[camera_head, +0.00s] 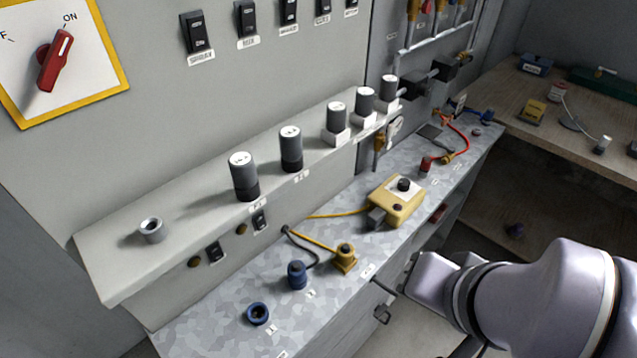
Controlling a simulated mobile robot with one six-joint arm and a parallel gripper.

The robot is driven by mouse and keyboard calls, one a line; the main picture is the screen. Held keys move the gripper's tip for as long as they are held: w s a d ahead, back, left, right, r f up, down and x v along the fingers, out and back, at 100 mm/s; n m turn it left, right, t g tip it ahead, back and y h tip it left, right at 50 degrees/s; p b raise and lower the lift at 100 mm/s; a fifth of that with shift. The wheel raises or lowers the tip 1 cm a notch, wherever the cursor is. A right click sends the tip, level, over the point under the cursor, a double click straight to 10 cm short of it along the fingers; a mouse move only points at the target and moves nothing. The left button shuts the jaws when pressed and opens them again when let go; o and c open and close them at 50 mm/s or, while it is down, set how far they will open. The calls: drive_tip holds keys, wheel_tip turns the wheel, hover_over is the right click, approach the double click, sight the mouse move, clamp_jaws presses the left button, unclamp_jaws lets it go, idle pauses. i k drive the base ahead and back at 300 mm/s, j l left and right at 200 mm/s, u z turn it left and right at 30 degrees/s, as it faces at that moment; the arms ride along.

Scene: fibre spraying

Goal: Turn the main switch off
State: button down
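The main switch (55,62) is a red rotary handle on a white plate with a yellow border (118,72), on the grey cabinet at the upper left. Its handle is tilted, with its upper end toward the ON label (70,17). Part of another label, an F, shows at the plate's left edge; the rest is cut off. My gripper (382,301) is at the lower right, beside the bench's front edge and far from the switch. Its two dark fingers appear apart, with nothing seen between them.
Black rocker switches (196,32) line the panel right of the main switch. The metal bench (210,318) holds a yellow control box (398,200), blue and yellow connectors and cables. A wooden table (500,95) stands at the right.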

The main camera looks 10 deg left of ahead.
sight(52, 57)
drive_tip(key=j+u, duration=0.15)
drive_tip(key=u, duration=1.6)
